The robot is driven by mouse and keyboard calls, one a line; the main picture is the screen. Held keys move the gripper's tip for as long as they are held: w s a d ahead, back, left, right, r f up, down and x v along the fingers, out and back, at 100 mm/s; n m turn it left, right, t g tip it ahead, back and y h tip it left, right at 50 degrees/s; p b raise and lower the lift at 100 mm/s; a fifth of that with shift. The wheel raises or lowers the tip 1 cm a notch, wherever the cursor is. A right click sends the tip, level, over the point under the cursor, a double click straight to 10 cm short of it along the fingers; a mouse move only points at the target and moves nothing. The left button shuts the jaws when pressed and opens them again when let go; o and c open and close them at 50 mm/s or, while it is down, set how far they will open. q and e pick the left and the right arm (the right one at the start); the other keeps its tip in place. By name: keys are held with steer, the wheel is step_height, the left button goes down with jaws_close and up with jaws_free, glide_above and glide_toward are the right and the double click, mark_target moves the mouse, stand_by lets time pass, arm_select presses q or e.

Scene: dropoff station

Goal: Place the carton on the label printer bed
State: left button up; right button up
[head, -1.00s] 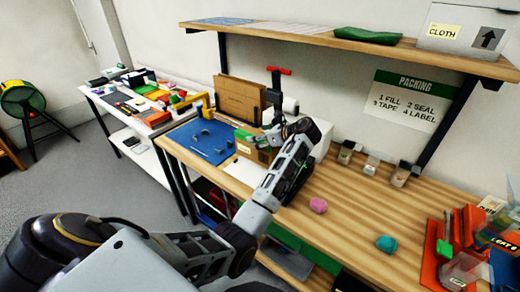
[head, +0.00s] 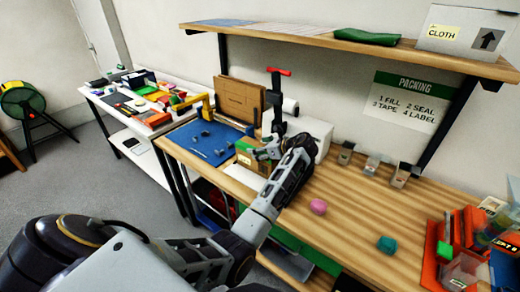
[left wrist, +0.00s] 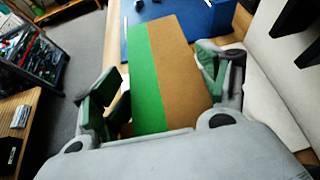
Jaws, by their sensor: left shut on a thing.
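The carton (head: 246,160), a brown box with a green side, is at the left-middle of the wooden bench. My left gripper (head: 264,151) is shut on it. In the left wrist view the carton (left wrist: 163,72) lies between the two fingers of my left gripper (left wrist: 160,100). A white flat plate (head: 241,176), which looks like the label printer bed, shows in front of the carton. The white printer-like body (head: 315,135) stands behind and right of the gripper. I cannot tell whether the carton touches the plate. My right gripper is not in view.
A blue mat (head: 205,140) with small parts lies left of the carton. A black post with a red handle (head: 278,72) rises behind it. A pink lump (head: 318,207) and a teal lump (head: 386,245) lie on the bench. A shelf (head: 350,42) hangs above.

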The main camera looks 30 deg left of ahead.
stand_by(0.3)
arm_select(q)
steer(key=o, duration=1.4)
steer(key=shift+o, duration=0.2)
steer(key=v, duration=1.2)
